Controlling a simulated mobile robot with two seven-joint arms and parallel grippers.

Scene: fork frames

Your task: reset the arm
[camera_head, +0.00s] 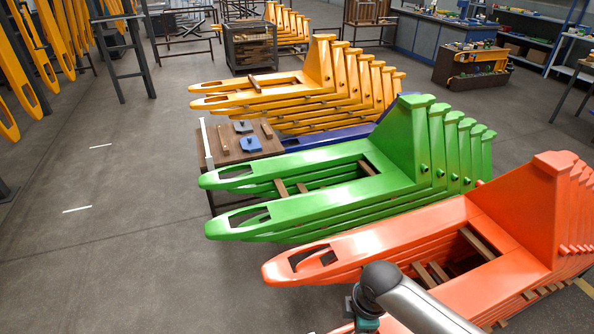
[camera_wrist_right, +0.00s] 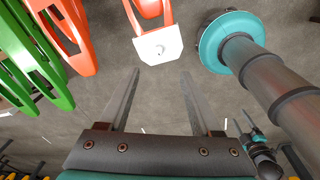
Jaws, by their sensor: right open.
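My right gripper (camera_wrist_right: 160,76) shows in the right wrist view. Its two long grey fingers are wide apart, with nothing between them but grey floor beyond. A white plate (camera_wrist_right: 158,45) on an orange part lies past the fingertips, apart from them. In the head view a grey arm link of mine with a teal part reaches in at the bottom, in front of the orange forks (camera_head: 400,240); no fingers show there.
Green forks (camera_head: 330,195) and yellow forks (camera_head: 290,97) are stacked behind the orange ones. A small brown table (camera_head: 225,155) holding blue and grey pieces stands beside them. The floor at the left is open. A workbench (camera_head: 425,35) stands at the back right.

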